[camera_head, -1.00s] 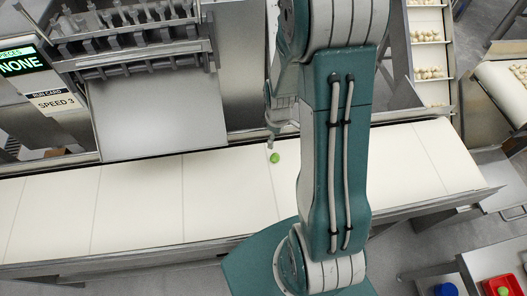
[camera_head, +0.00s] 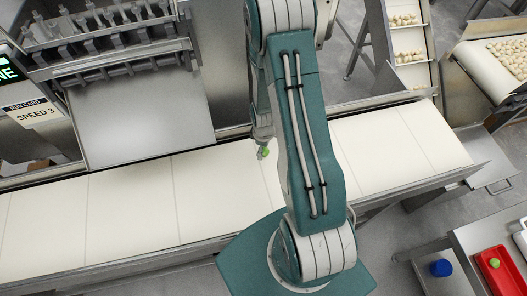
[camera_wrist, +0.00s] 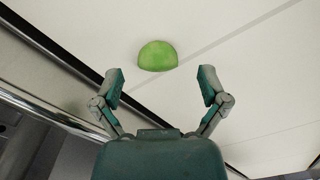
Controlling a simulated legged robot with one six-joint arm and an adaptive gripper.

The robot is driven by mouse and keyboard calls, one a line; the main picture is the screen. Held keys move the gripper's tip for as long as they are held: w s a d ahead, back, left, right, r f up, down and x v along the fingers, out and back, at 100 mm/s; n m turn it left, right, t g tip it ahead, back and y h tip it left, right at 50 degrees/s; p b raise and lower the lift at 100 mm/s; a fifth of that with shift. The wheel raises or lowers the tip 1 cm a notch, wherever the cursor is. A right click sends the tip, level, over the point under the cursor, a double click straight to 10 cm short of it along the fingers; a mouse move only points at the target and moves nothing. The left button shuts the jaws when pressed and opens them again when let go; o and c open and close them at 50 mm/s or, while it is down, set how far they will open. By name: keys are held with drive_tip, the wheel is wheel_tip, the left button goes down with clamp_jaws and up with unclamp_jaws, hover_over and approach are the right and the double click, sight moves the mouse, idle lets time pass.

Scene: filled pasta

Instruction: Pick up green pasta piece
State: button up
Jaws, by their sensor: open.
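A green pasta piece (camera_head: 266,152) lies on the white conveyor belt (camera_head: 130,215), close to my gripper (camera_head: 262,150). In the wrist view the green pasta piece (camera_wrist: 157,56) is a smooth, half-domed lump on the belt. My gripper (camera_wrist: 162,82) is open and empty there. The piece shows just beyond the fingertips, roughly centred between them, not touching either finger. My arm hides part of the belt in the head view.
A red tray (camera_head: 487,259) holding another green piece (camera_head: 494,263) stands at the lower right, beside a blue object (camera_head: 440,267). A metal machine (camera_head: 140,120) overhangs the belt's far side. An inclined belt (camera_head: 411,72) carries pale pieces. The belt left of my arm is clear.

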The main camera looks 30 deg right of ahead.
drive_tip(key=shift+d+f, duration=0.3)
drive_tip(key=shift+f, duration=0.65)
drive_tip(key=shift+a, duration=0.25)
drive_tip(key=c, duration=0.8)
drive_tip(key=shift+d, duration=0.1)
drive_tip(key=shift+r, duration=0.15)
